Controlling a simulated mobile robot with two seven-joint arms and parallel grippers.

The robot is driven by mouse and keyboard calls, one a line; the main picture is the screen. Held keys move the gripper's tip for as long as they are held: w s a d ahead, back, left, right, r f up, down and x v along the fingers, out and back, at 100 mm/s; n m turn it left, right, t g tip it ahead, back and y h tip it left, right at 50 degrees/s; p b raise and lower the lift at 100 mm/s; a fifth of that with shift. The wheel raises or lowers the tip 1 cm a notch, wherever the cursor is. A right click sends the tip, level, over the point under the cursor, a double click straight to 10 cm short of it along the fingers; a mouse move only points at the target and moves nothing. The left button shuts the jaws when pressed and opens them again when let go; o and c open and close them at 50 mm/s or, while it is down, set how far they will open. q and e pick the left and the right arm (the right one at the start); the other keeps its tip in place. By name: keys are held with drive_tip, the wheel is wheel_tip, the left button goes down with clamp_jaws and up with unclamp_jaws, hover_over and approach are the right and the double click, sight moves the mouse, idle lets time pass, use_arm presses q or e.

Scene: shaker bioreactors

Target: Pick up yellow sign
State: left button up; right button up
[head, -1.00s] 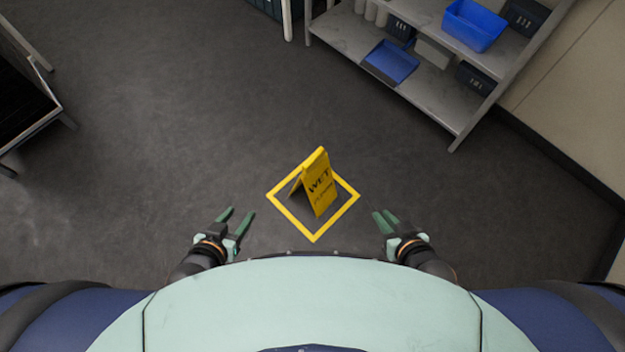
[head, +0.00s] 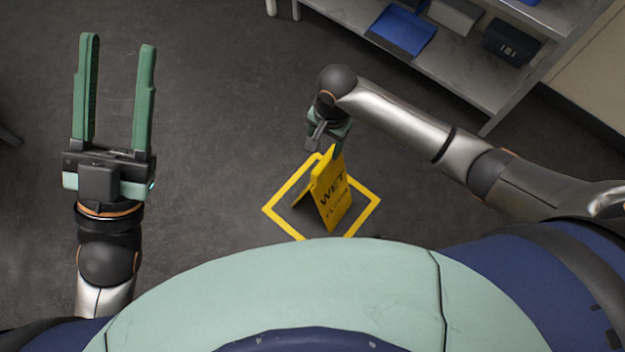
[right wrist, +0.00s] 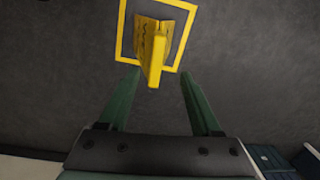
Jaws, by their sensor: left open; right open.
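The yellow sign (head: 334,196) stands upright as an A-frame on the floor, inside a yellow square outline (head: 368,213). In the right wrist view the sign (right wrist: 156,45) shows from above, its top edge just beyond and between the fingertips. My right gripper (right wrist: 160,75) is open and empty, with a finger on each side of the sign's top. In the head view my right gripper (head: 328,147) is over the sign's top, its fingers largely hidden. I cannot tell whether it touches the sign. My left gripper (head: 118,42) is open and empty, raised at the left.
A metal shelf (head: 478,82) stands at the upper right, with a blue tray (head: 402,30) and a dark box (head: 511,42) on it. The grey floor (head: 215,110) between my left gripper and the sign is clear.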

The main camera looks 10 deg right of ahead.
sight(326, 159)
drive_tip(key=shift+m+h, duration=0.4)
drive_tip(key=f+b, duration=0.1)
drive_tip(key=f, duration=0.1)
drive_tip(key=w+f+b, duration=0.1)
drive_tip(key=f+b, duration=0.1)
drive_tip(key=f, duration=0.1)
drive_tip(key=d+f+b, duration=0.1)
drive_tip(key=f, duration=0.1)
drive_tip(key=shift+w+f, duration=0.2)
drive_tip(key=shift+f, duration=0.1)
wheel_tip(326, 159, down, 5)
drive_tip(key=b, duration=0.4)
drive_tip(key=shift+d+f, duration=0.1)
drive_tip(key=shift+f, duration=0.05)
use_arm(q)
wheel_tip(326, 159, down, 8)
drive_tip(key=h, duration=0.1)
drive_tip(key=shift+s+d+m+g, duration=0.2)
drive_tip(key=shift+d+m+g, duration=0.1)
drive_tip(key=shift+d+m, duration=0.1)
drive_tip(key=shift+r, duration=0.1)
use_arm(e)
clamp_jaws()
